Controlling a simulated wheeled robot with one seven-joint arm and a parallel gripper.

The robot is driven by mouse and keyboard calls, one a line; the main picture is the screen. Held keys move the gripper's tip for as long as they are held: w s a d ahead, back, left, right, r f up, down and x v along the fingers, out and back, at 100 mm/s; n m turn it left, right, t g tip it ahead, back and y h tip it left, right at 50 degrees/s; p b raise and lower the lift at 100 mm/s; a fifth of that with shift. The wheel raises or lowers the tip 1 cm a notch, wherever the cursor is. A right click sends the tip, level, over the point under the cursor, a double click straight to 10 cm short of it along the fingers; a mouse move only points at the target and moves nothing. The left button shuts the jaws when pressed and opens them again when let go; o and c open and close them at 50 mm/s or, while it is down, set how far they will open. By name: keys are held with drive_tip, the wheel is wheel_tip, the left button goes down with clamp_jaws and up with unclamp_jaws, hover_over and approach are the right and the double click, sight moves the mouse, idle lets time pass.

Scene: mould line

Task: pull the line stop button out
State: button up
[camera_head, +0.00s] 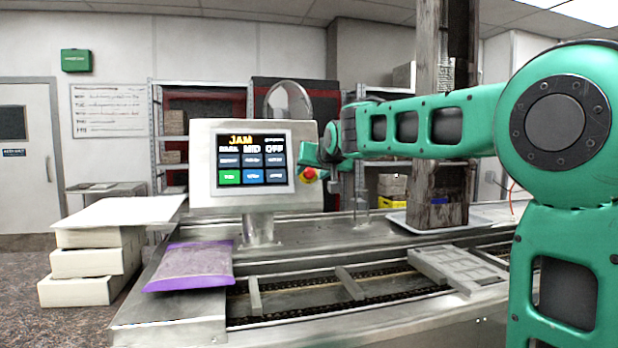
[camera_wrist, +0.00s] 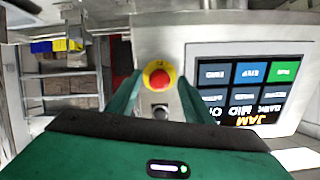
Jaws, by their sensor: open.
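The line stop button (camera_head: 309,174) is a red knob on a yellow base at the right end of the control panel (camera_head: 200,170). In the wrist view the red button (camera_wrist: 159,75) shows between the two green fingers, on the panel's pale metal face. My gripper (camera_wrist: 158,90) is open, with one finger on each side of the button. I cannot tell whether the fingers touch it. In the head view my gripper (camera_head: 312,157) is at the panel's right edge, beside the button. A dark round control (camera_wrist: 160,111) sits close to the button.
The panel screen (camera_head: 254,162) reads JAM and stands on a post above the steel conveyor (camera_head: 310,290). A purple-edged bag (camera_head: 190,266) lies on the line's left end. A wooden post (camera_head: 437,190) stands right of the panel. White boxes (camera_head: 88,262) are stacked at left.

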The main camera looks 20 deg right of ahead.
drive_tip(key=shift+w+d+f, duration=0.1)
drive_tip(key=shift+w+f, duration=0.15)
drive_tip(key=shift+w, duration=0.25)
clamp_jaws()
drive_tip(key=shift+s+r, duration=0.15)
drive_tip(key=shift+s, duration=0.3)
unclamp_jaws()
drive_tip(key=shift+s+r, duration=0.1)
drive_tip(key=shift+s, duration=0.05)
drive_tip(key=v, duration=1)
drive_tip(key=shift+s, duration=0.2)
